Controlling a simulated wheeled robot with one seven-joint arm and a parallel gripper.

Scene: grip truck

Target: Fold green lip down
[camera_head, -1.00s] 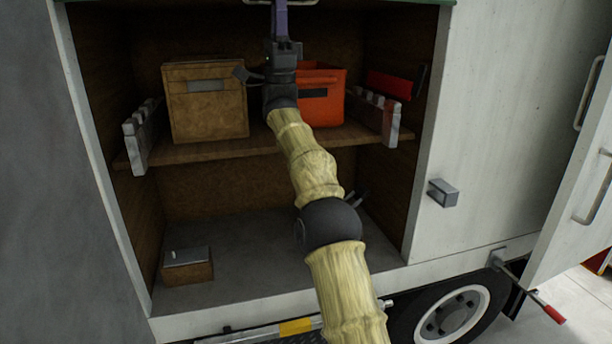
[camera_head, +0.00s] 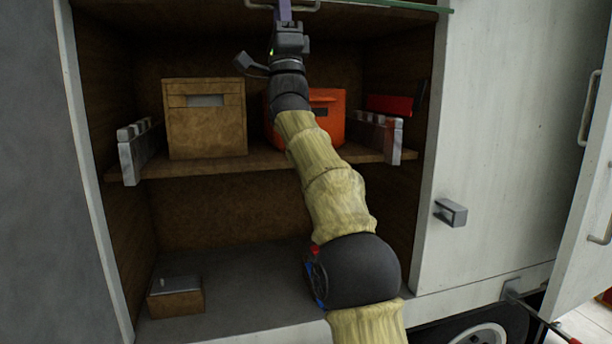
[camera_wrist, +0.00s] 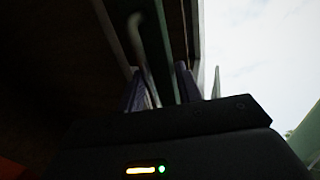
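The green lip (camera_head: 405,7) runs along the top of the truck's open compartment, cut off by the upper picture edge. A metal handle (camera_head: 312,7) is on it. My gripper (camera_head: 284,8) is raised to the lip at this handle; its purple fingers are partly out of the head view. In the wrist view, the fingers of my gripper (camera_wrist: 165,88) stand apart. The lip's edge and the curved handle (camera_wrist: 137,32) run down between them. The picture is dark, so contact with the lip cannot be told.
A shelf (camera_head: 225,164) holds a brown box (camera_head: 207,130) and an orange bin (camera_head: 330,130) partly behind my arm. A small box (camera_head: 176,299) sits on the compartment floor. An open door (camera_head: 595,220) stands at the right. A latch block (camera_head: 451,212) sticks out from the side panel.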

